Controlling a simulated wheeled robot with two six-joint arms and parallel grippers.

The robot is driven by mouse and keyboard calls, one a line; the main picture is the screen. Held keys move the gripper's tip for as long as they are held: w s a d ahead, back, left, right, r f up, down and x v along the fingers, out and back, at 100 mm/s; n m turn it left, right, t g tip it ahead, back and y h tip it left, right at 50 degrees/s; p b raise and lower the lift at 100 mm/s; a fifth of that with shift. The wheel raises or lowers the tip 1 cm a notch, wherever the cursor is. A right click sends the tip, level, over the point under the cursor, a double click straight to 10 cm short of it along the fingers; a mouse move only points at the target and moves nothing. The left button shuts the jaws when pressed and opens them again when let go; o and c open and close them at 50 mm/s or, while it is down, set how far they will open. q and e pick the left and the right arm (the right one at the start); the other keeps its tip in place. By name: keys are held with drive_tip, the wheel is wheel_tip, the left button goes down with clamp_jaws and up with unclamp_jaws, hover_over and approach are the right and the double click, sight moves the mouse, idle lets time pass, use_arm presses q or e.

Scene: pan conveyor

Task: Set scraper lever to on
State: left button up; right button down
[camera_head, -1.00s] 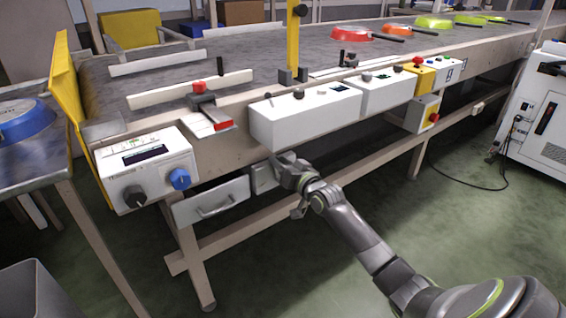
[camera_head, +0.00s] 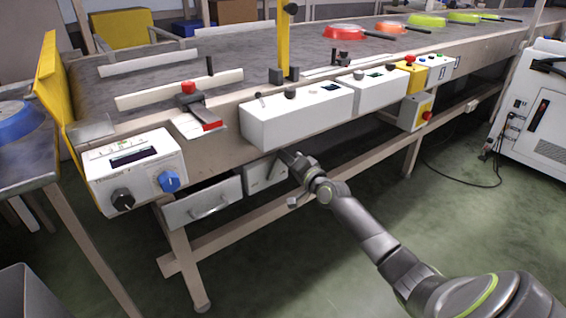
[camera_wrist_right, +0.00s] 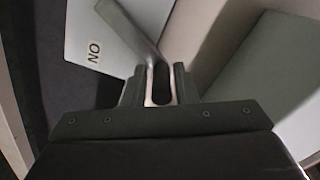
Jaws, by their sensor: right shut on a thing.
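The scraper lever is a grey bar (camera_wrist_right: 135,32) in the right wrist view, slanting down between my right fingers. Beside it is a pale plate (camera_wrist_right: 85,30) with an "ON" label (camera_wrist_right: 94,51) to the left. In the head view, a small light grey box (camera_head: 262,180) hangs under the conveyor, right of the drawer. My right gripper (camera_head: 287,159) is at that box's upper right edge. In the wrist view, the right gripper (camera_wrist_right: 159,82) is shut on the lever. The lever is too small to make out in the head view. My left gripper is not in view.
The drawer (camera_head: 203,202) with a handle is left of the gripper. White control boxes (camera_head: 295,118) sit above it on the conveyor side. A beige leg (camera_head: 183,265) and cross-beam (camera_head: 240,228) stand below. Open green floor (camera_head: 270,285) lies in front.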

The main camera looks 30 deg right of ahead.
drive_tip(key=shift+d+f+m, duration=0.25)
drive_tip(key=shift+d+m, duration=0.05)
drive_tip(key=shift+m, duration=0.4)
drive_tip(key=c, duration=1.4)
unclamp_jaws()
drive_tip(key=shift+w, duration=0.1)
drive_tip(key=shift+o, duration=0.2)
